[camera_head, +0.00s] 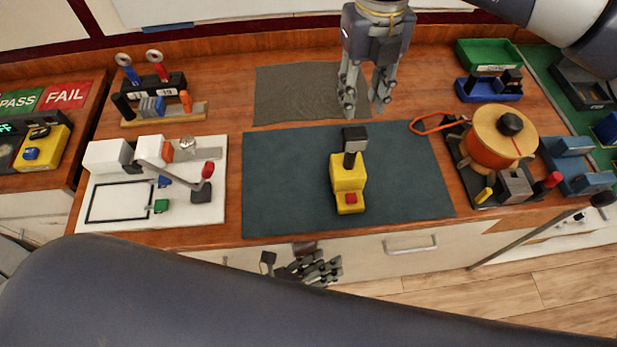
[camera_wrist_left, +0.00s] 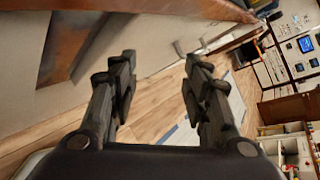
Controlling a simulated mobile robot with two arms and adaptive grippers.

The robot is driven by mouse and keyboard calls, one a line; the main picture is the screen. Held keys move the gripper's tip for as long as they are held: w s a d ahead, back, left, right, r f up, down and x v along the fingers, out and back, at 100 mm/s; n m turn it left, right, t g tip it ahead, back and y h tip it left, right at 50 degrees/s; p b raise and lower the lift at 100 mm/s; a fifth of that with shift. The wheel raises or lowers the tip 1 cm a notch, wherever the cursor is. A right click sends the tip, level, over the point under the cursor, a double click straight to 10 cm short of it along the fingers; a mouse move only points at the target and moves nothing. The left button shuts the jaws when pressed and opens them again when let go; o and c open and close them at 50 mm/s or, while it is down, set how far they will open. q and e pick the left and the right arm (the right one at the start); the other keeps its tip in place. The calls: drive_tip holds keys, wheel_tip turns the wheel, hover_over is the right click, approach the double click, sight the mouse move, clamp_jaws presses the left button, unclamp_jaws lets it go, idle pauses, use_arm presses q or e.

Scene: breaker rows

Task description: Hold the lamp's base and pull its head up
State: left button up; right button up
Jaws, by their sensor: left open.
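The lamp has a yellow base (camera_head: 348,181) with a red button at its front. A short black neck rises from it to a dark grey box-like head (camera_head: 355,138). It stands on the dark mat (camera_head: 280,185), touched by neither gripper. My right gripper (camera_head: 364,100) hangs above and behind the lamp, fingers apart and empty. My left gripper (camera_head: 305,268) is low, in front of the counter's edge, partly hidden by my arm. In the left wrist view its fingers (camera_wrist_left: 160,85) are spread and empty, with floor and cabinet behind; the lamp is not seen there.
A white board (camera_head: 210,222) with a lever and small blocks lies left of the mat. An orange spool (camera_head: 492,140) on a black fixture stands to the right. A grey-brown mat (camera_head: 290,95) lies behind. The dark mat is clear around the lamp.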

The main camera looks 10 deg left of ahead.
use_arm(q)
drive_tip(key=d+r+m+h, duration=0.3)
drive_tip(key=d+r+m, duration=0.1)
drive_tip(key=r, duration=0.3)
drive_tip(key=d+r+m+h, duration=0.3)
drive_tip(key=r+m, duration=0.1)
drive_tip(key=r, duration=0.4)
use_arm(e)
drive_tip(key=shift+s, duration=0.1)
drive_tip(key=shift+a, duration=0.1)
use_arm(q)
drive_tip(key=m+t+y, duration=0.1)
drive_tip(key=t+y, duration=0.1)
drive_tip(key=t, duration=0.1)
approach(345, 160)
drive_tip(key=x, duration=1.1)
drive_tip(key=shift+w+d, duration=0.15)
drive_tip(key=shift+d, duration=0.05)
drive_tip(key=shift+c, duration=0.6)
